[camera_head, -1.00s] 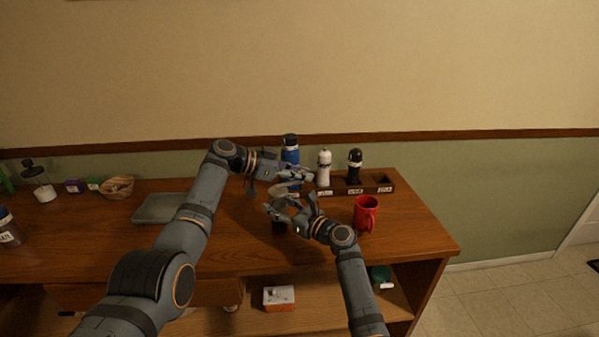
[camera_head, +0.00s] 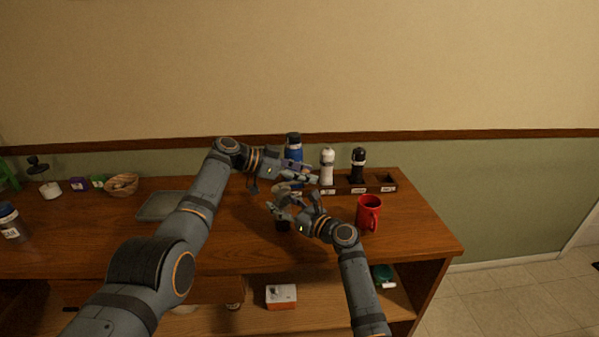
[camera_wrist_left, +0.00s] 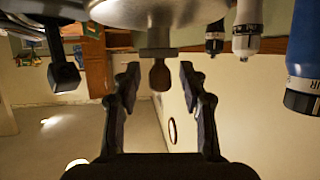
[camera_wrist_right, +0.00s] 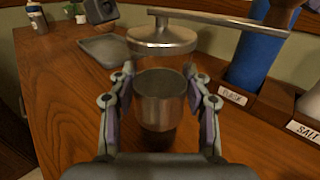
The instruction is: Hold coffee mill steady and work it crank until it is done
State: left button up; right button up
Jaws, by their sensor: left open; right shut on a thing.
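The coffee mill, a metal cylinder, stands upright in the right wrist view (camera_wrist_right: 163,98). It has a wide round metal lid (camera_wrist_right: 163,40) with a flat crank arm (camera_wrist_right: 215,19) on top, reaching right. My right gripper (camera_wrist_right: 163,108) is shut around the mill body, a finger on each side. In the head view my right gripper (camera_head: 285,207) mostly hides the mill. My left gripper (camera_wrist_left: 158,88) is open. The crank's brown knob (camera_wrist_left: 160,75) shows between its spread fingers, with a gap on both sides. In the head view my left gripper (camera_head: 314,175) is above and behind the mill.
A labelled rack (camera_head: 355,188) behind the mill holds a blue bottle (camera_head: 294,143), a white shaker (camera_head: 327,165) and a black shaker (camera_head: 358,162). A red mug (camera_head: 368,214) stands to the right. A grey tray (camera_head: 165,206) lies left; the counter between is clear.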

pick_arm(q)
jog(key=v, duration=1.2)
jog(key=shift+w+f, duration=0.1)
dwell(0.4)
pick_arm(e)
jog(key=o, duration=1.6)
jog(key=shift+c, duration=0.2)
jog(key=v, duration=1.2)
